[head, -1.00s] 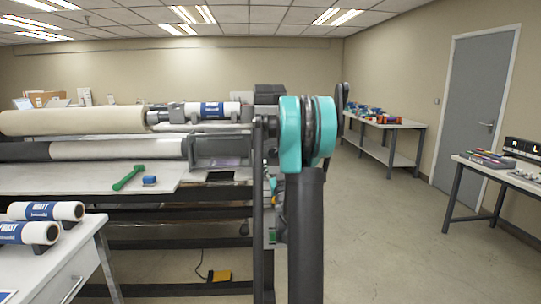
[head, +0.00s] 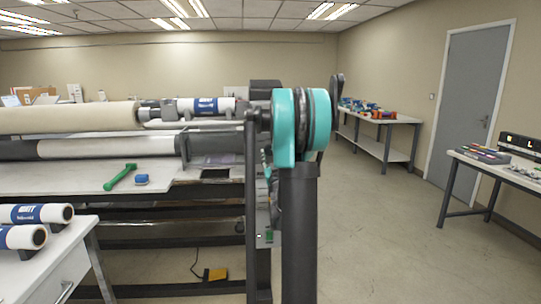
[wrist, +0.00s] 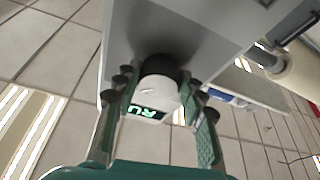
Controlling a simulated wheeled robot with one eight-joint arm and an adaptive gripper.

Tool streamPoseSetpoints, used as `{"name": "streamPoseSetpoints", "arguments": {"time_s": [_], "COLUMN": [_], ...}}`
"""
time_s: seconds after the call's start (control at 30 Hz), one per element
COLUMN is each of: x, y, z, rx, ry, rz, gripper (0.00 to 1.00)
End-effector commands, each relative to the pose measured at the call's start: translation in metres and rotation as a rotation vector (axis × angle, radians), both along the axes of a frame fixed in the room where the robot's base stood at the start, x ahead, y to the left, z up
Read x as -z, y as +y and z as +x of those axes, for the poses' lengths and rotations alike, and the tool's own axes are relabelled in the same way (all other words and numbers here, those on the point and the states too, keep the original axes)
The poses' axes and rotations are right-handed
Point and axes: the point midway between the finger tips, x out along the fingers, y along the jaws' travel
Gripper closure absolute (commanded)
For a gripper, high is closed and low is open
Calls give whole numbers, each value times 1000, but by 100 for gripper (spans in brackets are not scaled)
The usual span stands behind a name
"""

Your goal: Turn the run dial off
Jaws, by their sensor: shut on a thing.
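In the wrist view, the run dial (wrist: 160,92) is a pale grey knob with a short mark on its face and a dark collar behind it. It sits on a grey panel (wrist: 190,30). A small dark display with lit green letters (wrist: 148,113), partly covered, shows beside the knob. My gripper (wrist: 160,110) has its green fingers on both sides of the knob and is shut on it. In the head view my teal and black arm stands in front of the laminator's right end, and the dial and most of my gripper are hidden there.
The laminator's cream roller (head: 65,119) and white table, with a green tool (head: 120,177) and a blue block (head: 141,179), lie left. A bench with film rolls (head: 38,214) is front left. Benches (head: 385,117) stand right. Open floor (head: 370,230) lies right of my arm.

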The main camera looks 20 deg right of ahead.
Motion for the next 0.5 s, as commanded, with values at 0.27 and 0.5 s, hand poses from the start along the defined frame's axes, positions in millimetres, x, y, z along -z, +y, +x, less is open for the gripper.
{"name": "streamPoseSetpoints", "arguments": {"time_s": [0.27, 0.5], "x": [0, 0], "y": [0, -2], "z": [0, -1], "rx": [0, 3], "ry": [2, 25], "rz": [-7, -86], "gripper": [89, 89]}}
